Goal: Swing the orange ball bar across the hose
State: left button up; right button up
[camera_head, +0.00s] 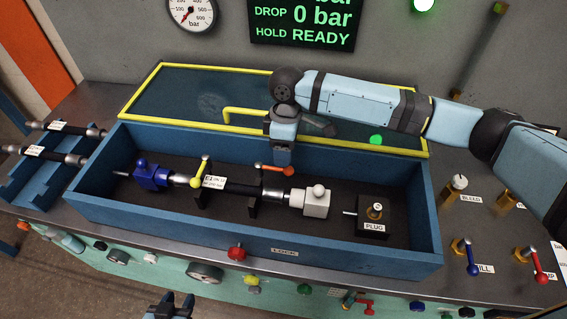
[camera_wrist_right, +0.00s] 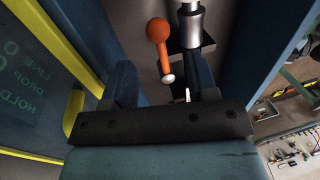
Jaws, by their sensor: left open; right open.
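The orange ball bar (camera_head: 272,169) lies across the far side of the box, near the right end of the black hose (camera_head: 240,188). In the right wrist view its ball (camera_wrist_right: 156,32) is at the top and its pale tip points towards my fingers. My right gripper (camera_head: 284,160) is open, just above and behind the bar's right end. In its wrist view the fingers (camera_wrist_right: 165,88) stand apart either side of the bar's tip; contact cannot be told. My left gripper (camera_head: 170,306) is open and empty at the bottom edge, outside the box.
The blue box (camera_head: 270,248) has high walls. Inside are a yellow ball bar (camera_head: 201,170), a blue fitting (camera_head: 151,175), a white block (camera_head: 316,203) and the plug stand (camera_head: 374,232). A yellow-framed clear guard (camera_head: 170,92) stands behind. Valves and knobs line the right and front.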

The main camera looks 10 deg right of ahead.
jog(key=shift+s+a+f, duration=0.1)
jog(key=shift+s+f, duration=0.15)
jog(key=shift+f, duration=1)
jog(key=shift+s+a+f, duration=0.1)
jog(key=shift+s+f, duration=0.1)
jog(key=shift+f, duration=1)
grip_shut()
